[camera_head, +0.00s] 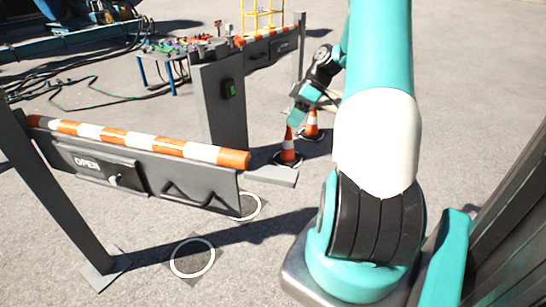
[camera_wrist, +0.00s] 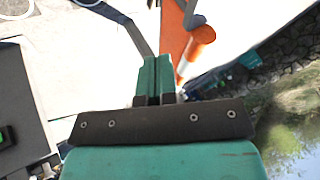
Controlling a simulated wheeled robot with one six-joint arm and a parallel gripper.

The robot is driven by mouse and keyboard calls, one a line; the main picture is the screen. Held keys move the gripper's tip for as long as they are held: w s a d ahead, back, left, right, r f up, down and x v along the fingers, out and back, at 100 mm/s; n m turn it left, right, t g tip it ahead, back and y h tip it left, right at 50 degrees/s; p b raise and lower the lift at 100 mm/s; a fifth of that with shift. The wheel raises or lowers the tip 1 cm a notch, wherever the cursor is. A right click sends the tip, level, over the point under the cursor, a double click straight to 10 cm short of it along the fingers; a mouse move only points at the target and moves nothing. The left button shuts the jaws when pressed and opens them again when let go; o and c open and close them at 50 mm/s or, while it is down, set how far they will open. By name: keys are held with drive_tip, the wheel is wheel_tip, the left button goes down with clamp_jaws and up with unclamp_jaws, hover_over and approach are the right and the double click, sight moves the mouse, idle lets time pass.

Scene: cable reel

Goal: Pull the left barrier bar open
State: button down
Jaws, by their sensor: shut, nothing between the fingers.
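The left barrier bar (camera_head: 130,137) is orange and white striped and spans the left of the head view. Below it hangs a grey panel (camera_head: 205,182) with an "OPEN" plate (camera_head: 88,162), a small latch knob (camera_head: 113,181) and a dark bent handle. The bar runs from the left post (camera_head: 55,190) toward the grey centre post (camera_head: 220,105). My gripper (camera_head: 293,122) is beyond the bar's right end, near the orange cones, and touches neither bar nor handle. In the wrist view its teal fingers (camera_wrist: 153,80) are together and empty.
The centre post carries a green button (camera_head: 231,89). Two orange and white cones (camera_head: 288,146) stand right of it. A second striped bar (camera_head: 272,36), a cluttered table (camera_head: 177,47) and cables lie behind. White rings (camera_head: 192,258) mark the open ground in front.

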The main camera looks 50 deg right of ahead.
drive_tip(key=a+f+p, duration=0.1)
drive_tip(key=a+f, duration=0.6)
drive_tip(key=a, duration=0.2)
drive_tip(key=shift+w+a+f, duration=0.15)
drive_tip(key=shift+a+f, duration=0.05)
drive_tip(key=shift+f, duration=0.2)
